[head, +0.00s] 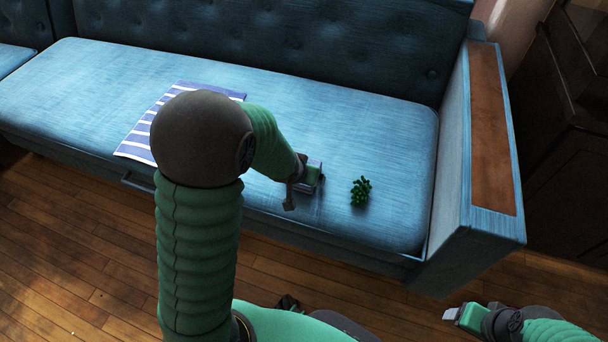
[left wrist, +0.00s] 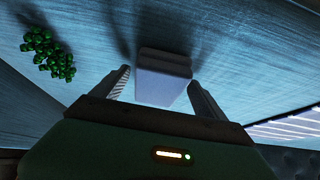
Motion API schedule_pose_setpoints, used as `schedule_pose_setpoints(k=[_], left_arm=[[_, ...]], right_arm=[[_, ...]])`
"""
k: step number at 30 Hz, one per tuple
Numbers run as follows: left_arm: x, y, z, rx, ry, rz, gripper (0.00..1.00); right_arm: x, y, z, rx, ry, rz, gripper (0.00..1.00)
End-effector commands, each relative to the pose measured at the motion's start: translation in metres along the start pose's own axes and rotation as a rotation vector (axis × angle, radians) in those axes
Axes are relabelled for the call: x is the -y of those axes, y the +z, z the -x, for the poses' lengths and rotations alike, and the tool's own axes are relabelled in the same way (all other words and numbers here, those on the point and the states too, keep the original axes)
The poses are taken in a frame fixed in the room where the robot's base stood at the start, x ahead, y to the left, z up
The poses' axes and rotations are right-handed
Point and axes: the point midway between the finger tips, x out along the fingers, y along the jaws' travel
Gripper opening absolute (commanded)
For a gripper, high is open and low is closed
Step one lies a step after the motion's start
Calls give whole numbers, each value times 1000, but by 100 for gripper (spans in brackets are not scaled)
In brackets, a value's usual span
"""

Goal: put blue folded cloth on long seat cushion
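The blue folded cloth (left wrist: 163,86) shows in the left wrist view as a pale lavender-blue block between my left fingers, against the blue seat surface. In the head view my left gripper (head: 306,184) is low over the right part of the long seat cushion (head: 397,135) and mostly hides the cloth. My left fingers are spread on either side of the cloth, with a narrow gap showing at its left. The cloth seems to rest on the cushion. My right gripper (head: 457,314) is away from the seat, at the lower right; its finger opening is unclear.
A small green plant-like cluster (head: 361,191) sits on the cushion right of my left gripper; it also shows in the left wrist view (left wrist: 47,52). A blue-white striped cloth (head: 137,142) lies on the left. The wood-topped armrest (head: 490,130) bounds the right end.

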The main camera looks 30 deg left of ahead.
Motion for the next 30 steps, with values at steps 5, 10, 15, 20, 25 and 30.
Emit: schedule_pose_setpoints(k=[5, 10, 15, 20, 25, 30], left_arm=[[0, 0, 0, -1, 0, 0, 83], [0, -4, 10, -1, 0, 0, 83], [-1, -7, 53, -3, 1, 0, 83], [0, -7, 94, -4, 1, 0, 83], [0, -4, 119, -1, 0, 0, 83], [-28, 34, 138, 125, 13, -84, 83]], right_arm=[[0, 0, 0, 0, 0, 0, 72], [0, -2, 8, 0, 0, 0, 72], [0, -8, 36, 0, 0, 0, 72], [0, -14, 60, 0, 0, 0, 72], [0, -17, 72, 0, 0, 0, 72], [0, -17, 73, 0, 0, 0, 72]])
